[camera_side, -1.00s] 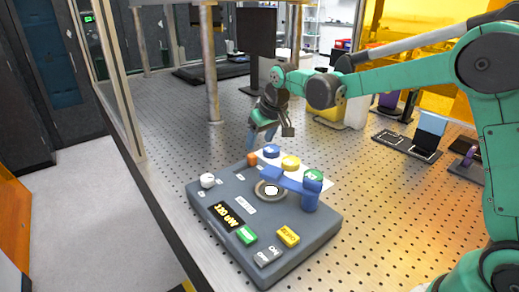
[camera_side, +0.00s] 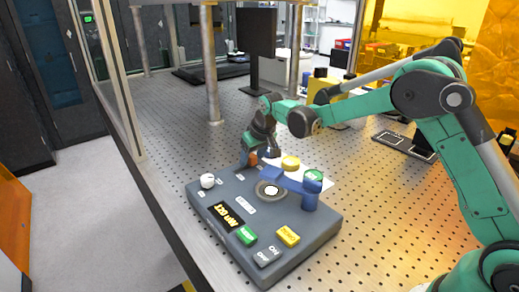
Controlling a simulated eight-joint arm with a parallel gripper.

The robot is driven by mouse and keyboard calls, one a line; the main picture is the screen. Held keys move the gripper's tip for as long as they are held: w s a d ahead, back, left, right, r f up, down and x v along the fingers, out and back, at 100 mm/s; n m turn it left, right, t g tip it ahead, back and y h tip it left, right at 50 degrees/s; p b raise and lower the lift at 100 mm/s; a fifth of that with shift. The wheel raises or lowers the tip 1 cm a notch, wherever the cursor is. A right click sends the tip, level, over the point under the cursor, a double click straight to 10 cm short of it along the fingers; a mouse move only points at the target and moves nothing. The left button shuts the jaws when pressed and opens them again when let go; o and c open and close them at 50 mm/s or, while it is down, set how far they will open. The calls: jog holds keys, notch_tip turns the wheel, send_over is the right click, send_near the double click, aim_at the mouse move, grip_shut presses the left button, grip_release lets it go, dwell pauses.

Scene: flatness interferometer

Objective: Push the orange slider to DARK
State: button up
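The orange slider (camera_side: 252,159) is a small orange block at the back left edge of the grey instrument box (camera_side: 215,237). The DARK label cannot be read at this size.
The box also bears a white knob (camera_side: 207,181), a blue arm (camera_side: 291,181) over a round stage, a green button (camera_side: 246,236), a yellow button (camera_side: 288,236) and a grey ON switch (camera_side: 268,254). Yellow (camera_side: 290,163) and green (camera_side: 313,175) discs stand behind.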

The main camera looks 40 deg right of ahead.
grip_shut()
dwell(0.7)
